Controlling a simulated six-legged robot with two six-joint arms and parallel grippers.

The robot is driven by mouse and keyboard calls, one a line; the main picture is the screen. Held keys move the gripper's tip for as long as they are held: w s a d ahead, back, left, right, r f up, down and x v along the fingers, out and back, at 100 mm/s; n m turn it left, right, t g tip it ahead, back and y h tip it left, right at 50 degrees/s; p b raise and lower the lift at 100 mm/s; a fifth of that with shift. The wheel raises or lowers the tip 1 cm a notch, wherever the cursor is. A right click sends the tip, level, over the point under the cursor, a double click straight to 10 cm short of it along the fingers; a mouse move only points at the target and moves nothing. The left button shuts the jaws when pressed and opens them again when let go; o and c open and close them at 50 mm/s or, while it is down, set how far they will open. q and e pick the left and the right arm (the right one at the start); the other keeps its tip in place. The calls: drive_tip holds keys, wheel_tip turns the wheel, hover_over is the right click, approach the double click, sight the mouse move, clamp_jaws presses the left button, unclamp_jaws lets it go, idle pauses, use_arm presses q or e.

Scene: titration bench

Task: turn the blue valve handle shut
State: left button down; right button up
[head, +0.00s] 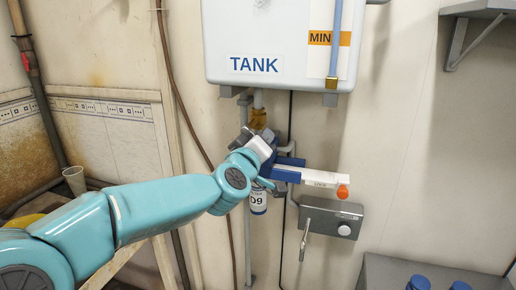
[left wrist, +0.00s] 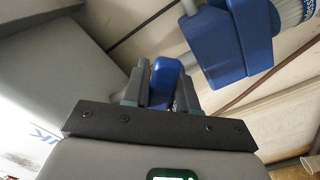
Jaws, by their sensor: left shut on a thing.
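The blue valve handle (left wrist: 163,80) shows in the left wrist view as a blue piece between the two grey fingers of my left gripper. My left gripper (head: 266,143) is shut on it, beneath the tank in the head view. A larger blue part (left wrist: 230,45) sits just beyond the fingers in the wrist view. In the head view, blue parts (head: 288,161) lie right beside the gripper, with a white bar (head: 318,179) ending in an orange tip. The gripper partly hides the handle there. My right gripper is not in view.
The white tank (head: 270,40) hangs just above my gripper. A labelled bottle-like cylinder (head: 258,199) is below it, and a grey wall box (head: 330,217) with a lever is at lower right. Pipes run down the wall. A paper cup (head: 75,180) is at left.

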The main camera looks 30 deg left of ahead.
use_arm(q)
drive_tip(key=shift+w+d+r+n+b, duration=0.15)
drive_tip(key=shift+r+n, duration=0.35)
drive_tip(key=shift+n, duration=0.95)
drive_tip(key=shift+s+d+r+n+b, duration=0.1)
drive_tip(key=shift+d+r+n+b, duration=0.25)
drive_tip(key=shift+n, duration=1.15)
drive_tip(key=shift+w+d+r+n+b, duration=0.1)
drive_tip(key=shift+r+n, duration=0.5)
drive_tip(key=shift+n, duration=0.85)
drive_tip(key=c, duration=1.1)
unclamp_jaws()
drive_tip(key=shift+o, duration=0.6)
drive_tip(key=shift+s+a+r, duration=0.1)
drive_tip(key=shift+s+a, duration=0.05)
drive_tip(key=shift+s, duration=0.05)
drive_tip(key=v, duration=1.6)
